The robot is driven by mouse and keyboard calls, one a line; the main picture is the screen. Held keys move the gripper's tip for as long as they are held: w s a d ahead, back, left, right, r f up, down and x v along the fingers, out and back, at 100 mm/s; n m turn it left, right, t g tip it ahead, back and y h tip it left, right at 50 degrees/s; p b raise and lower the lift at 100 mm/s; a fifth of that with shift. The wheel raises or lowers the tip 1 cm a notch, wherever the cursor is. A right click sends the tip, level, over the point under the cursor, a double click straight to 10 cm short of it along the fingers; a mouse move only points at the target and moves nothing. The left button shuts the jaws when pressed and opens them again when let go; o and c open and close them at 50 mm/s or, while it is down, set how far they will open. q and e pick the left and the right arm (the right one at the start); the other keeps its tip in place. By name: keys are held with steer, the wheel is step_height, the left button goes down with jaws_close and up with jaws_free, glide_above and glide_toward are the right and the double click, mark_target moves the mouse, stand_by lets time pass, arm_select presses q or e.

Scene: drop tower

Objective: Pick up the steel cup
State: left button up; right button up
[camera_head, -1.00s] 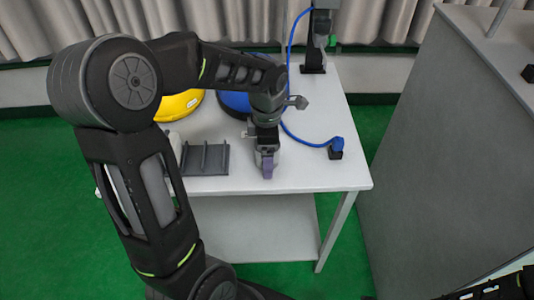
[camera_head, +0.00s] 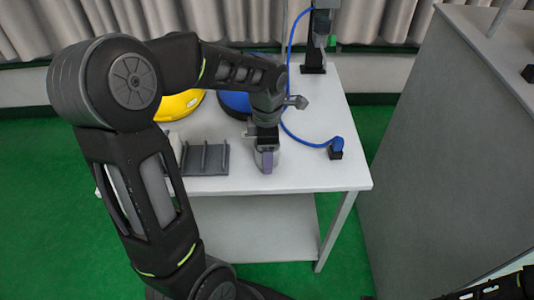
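The steel cup (camera_head: 275,160) is a small grey shape near the front edge of the white table, mostly hidden behind my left gripper. My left gripper (camera_head: 267,161) points down at the cup, with a purple finger in front of the cup's near side. The far finger is hidden, so I cannot tell whether the grip is closed on the cup. Part of my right arm shows at the bottom right corner; its gripper is out of view.
A grey slotted rack (camera_head: 205,159) stands left of the cup. Behind are a yellow round object (camera_head: 180,104) and a blue one (camera_head: 234,102). A blue cable (camera_head: 303,141) runs along the right side to a blue-and-black connector (camera_head: 336,148). A grey cabinet (camera_head: 450,160) stands at right.

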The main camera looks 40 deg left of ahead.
arm_select(q)
step_height(320, 180, up, 10)
steer(key=shift+r, duration=0.1)
stand_by(0.6)
